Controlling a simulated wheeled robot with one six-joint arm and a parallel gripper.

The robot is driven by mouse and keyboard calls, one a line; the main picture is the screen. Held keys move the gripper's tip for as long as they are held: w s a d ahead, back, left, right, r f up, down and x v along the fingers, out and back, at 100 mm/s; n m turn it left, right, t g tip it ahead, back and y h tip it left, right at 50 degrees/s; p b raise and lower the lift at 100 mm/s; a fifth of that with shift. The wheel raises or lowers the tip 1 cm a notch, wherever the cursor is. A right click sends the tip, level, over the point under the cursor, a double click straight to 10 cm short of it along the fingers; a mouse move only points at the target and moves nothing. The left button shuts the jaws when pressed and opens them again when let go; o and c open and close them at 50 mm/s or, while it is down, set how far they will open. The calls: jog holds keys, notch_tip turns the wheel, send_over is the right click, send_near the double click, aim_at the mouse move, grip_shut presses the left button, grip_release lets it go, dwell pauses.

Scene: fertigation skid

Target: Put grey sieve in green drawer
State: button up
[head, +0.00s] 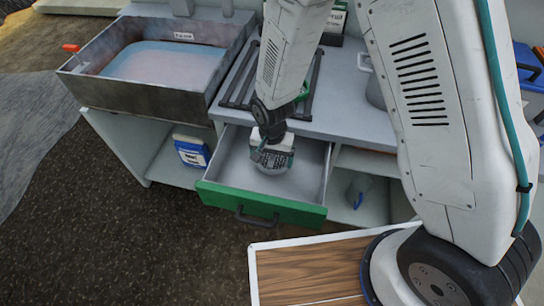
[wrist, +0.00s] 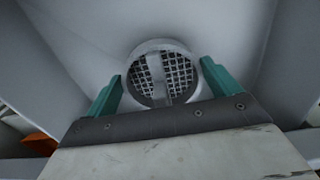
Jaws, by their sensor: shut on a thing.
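The green drawer (head: 225,199) is pulled open below the counter, with a green front and a grey inside. My gripper (head: 272,158) points down into the drawer opening and is shut on the grey sieve (head: 272,169). In the wrist view my gripper (wrist: 162,85) has its teal fingers on either side of the round sieve (wrist: 160,50), whose mesh and middle bar show. Pale drawer surfaces lie behind it. I cannot tell whether the sieve touches the drawer floor.
A sink basin (head: 95,55) with pale liquid stands at the left. A dark rack (head: 240,78) and a grey pot (head: 375,92) are on the counter. A blue and white container (head: 191,151) sits on the lower left shelf. The drawer around the sieve looks empty.

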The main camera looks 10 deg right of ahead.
jog(key=shift+f, duration=0.55)
jog(key=o, duration=0.7)
jog(key=shift+o, duration=0.2)
jog(key=shift+r, duration=0.1)
notch_tip(320, 180, up, 13)
jog(key=shift+r, duration=0.1)
